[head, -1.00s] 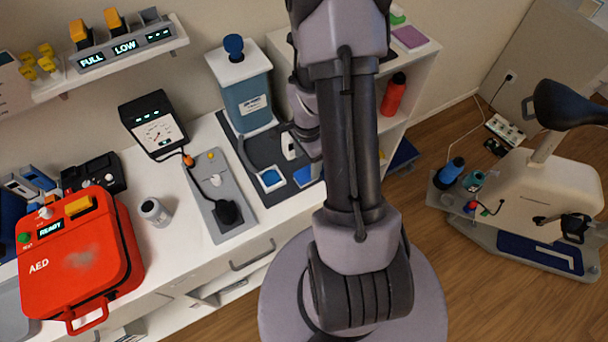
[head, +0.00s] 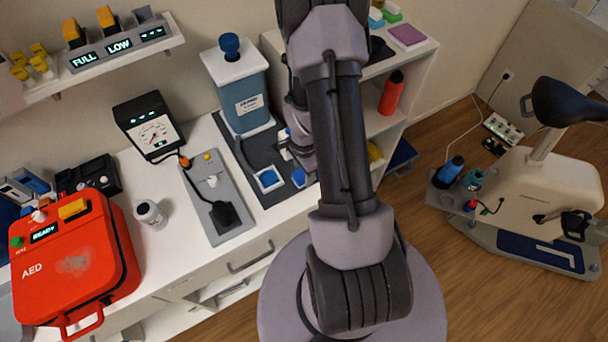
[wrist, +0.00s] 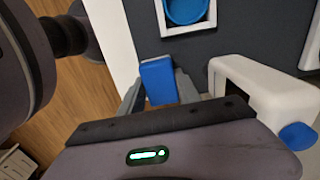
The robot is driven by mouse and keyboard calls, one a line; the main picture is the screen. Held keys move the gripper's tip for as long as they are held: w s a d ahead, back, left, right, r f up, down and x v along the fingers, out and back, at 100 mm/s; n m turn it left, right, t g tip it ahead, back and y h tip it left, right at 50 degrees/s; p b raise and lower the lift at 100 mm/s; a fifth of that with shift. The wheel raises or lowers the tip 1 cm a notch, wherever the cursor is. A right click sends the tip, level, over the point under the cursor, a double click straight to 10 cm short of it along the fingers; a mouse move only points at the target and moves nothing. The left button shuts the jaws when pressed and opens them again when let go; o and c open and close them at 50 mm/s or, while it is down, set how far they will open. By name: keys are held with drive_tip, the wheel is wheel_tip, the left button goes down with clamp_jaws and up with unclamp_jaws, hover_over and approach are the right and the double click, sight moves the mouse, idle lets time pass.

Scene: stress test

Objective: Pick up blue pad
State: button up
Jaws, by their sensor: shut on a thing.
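In the wrist view a small blue pad (wrist: 158,82) sits between the two fingers of my gripper (wrist: 158,92), which is shut on it. The pad also shows in the head view (head: 299,177), at the front right part of the dark mat (head: 243,150), just left of my arm. I cannot tell how far above the mat it is. In the head view my arm hides most of my gripper.
A white-framed tray with a blue inside (head: 268,180) is left of the pad. A white housing (wrist: 265,90) stands close to the right finger. A blue dispenser (head: 243,100) is at the back; a grey plate with a cable (head: 212,180) lies left.

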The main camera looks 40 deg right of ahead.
drive_tip(key=shift+r, duration=0.55)
clamp_jaws()
wheel_tip(320, 180, up, 2)
drive_tip(key=shift+r+p, duration=0.2)
drive_tip(key=shift+p, duration=0.3)
drive_tip(key=s+a+r+p, duration=0.1)
drive_tip(key=s+p, duration=0.7)
drive_tip(key=s, duration=0.8)
drive_tip(key=shift+a+r+p, duration=0.25)
drive_tip(key=shift+a+p, duration=0.15)
drive_tip(key=shift+a, duration=0.25)
drive_tip(key=shift+w, duration=0.1)
